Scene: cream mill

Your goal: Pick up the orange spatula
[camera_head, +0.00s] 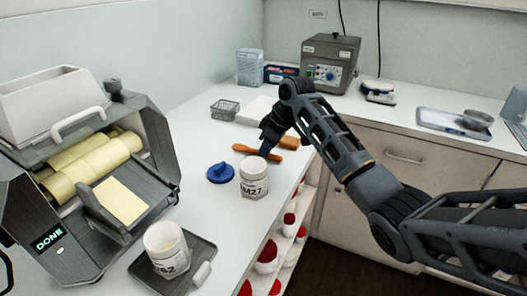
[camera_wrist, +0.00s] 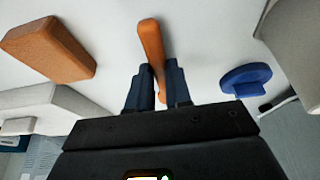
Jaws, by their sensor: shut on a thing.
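The orange spatula (camera_head: 257,154) lies near the far part of the left counter, behind the white labelled jar. My gripper (camera_head: 266,147) is over it, pointing down. In the wrist view, my gripper (camera_wrist: 159,82) is shut on the orange spatula (camera_wrist: 151,40), one dark finger on each side of it. One end of the spatula sticks out past the fingertips. Its other end is partly hidden by the gripper body. I cannot tell whether the spatula is clear of the counter.
A labelled jar (camera_head: 254,178) and a blue lid (camera_head: 221,173) stand close by. An orange-brown block (camera_head: 289,143) is just behind. A wire basket (camera_head: 224,110) is farther back. The roller mill (camera_head: 85,170) and a jar on a scale (camera_head: 167,249) are at the left.

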